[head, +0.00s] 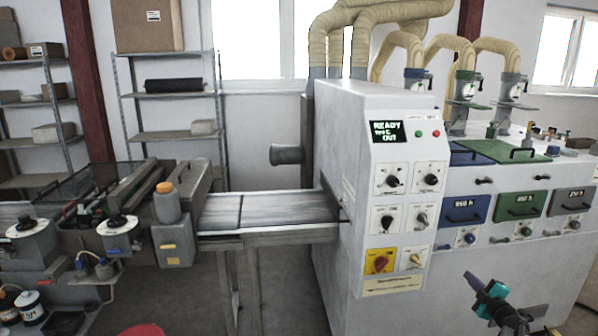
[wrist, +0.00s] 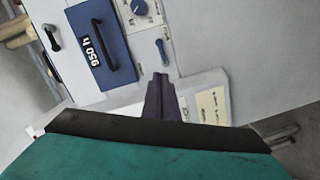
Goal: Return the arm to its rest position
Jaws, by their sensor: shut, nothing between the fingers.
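My gripper (head: 472,278) shows at the lower right of the head view, in front of the white machine (head: 350,200), with teal and dark parts of my arm behind it. In the wrist view my gripper's dark fingers (wrist: 161,80) are together and empty, pointing at the machine's front. A blue drawer panel marked 950 h (wrist: 95,45) and a blue knob (wrist: 139,7) lie beyond the fingertips. I see no object held. Whether the fingertips touch the machine cannot be told, but a gap seems to show in the head view.
The machine's control panel (head: 405,195) has a screen reading READY, several knobs and a yellow switch plate (head: 380,261). A conveyor (head: 270,212) enters it from the left. Blue (head: 465,210), green (head: 520,205) and grey (head: 572,200) drawer panels line its front. Floor shows at the lower right.

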